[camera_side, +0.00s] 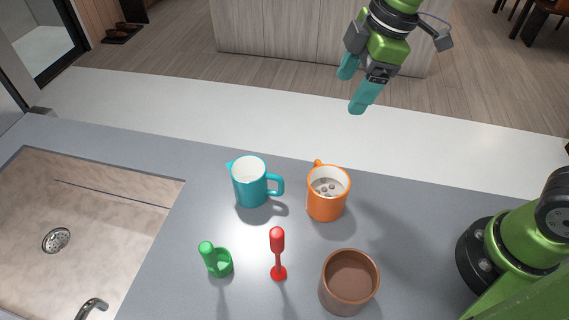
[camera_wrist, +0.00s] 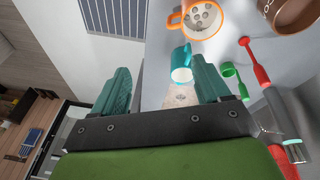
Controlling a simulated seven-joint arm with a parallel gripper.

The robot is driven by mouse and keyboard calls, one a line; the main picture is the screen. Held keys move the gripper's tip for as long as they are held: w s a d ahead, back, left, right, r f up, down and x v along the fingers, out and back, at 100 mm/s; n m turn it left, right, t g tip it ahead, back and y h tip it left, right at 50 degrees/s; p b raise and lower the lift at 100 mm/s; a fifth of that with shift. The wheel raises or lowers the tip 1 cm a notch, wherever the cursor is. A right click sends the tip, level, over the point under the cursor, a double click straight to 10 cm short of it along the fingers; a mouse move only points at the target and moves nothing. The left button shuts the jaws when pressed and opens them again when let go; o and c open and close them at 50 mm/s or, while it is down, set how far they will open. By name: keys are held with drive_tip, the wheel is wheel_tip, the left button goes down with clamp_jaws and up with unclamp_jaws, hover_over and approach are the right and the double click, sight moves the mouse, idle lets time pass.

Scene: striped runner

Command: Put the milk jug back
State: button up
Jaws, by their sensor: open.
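The milk jug appears to be the teal jug (camera_side: 250,186) with a spout on its left and a handle on its right, standing upright on the grey counter beside the sink. It shows in the wrist view (camera_wrist: 181,66), beyond my fingers. My gripper (camera_side: 354,91) is open and empty, high above and behind the jug, to its right in the side view. Its two teal fingers are spread wide in the wrist view (camera_wrist: 166,76). Nothing is between them.
A brown pot (camera_side: 349,284), a red upright tool (camera_side: 278,252) and a green scoop-like item (camera_side: 217,262) stand in front. The sink (camera_side: 120,220) is left. The white ledge (camera_side: 200,112) behind is clear.

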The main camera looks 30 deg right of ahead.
drive_tip(key=s+d+r+m+t, duration=0.1)
drive_tip(key=s+d+m+t, duration=0.3)
drive_tip(key=s+d+m, duration=0.6)
drive_tip(key=d+m, duration=0.1)
drive_tip(key=m, duration=0.6)
drive_tip(key=shift+d+t, duration=0.15)
drive_tip(key=shift+t, duration=0.15)
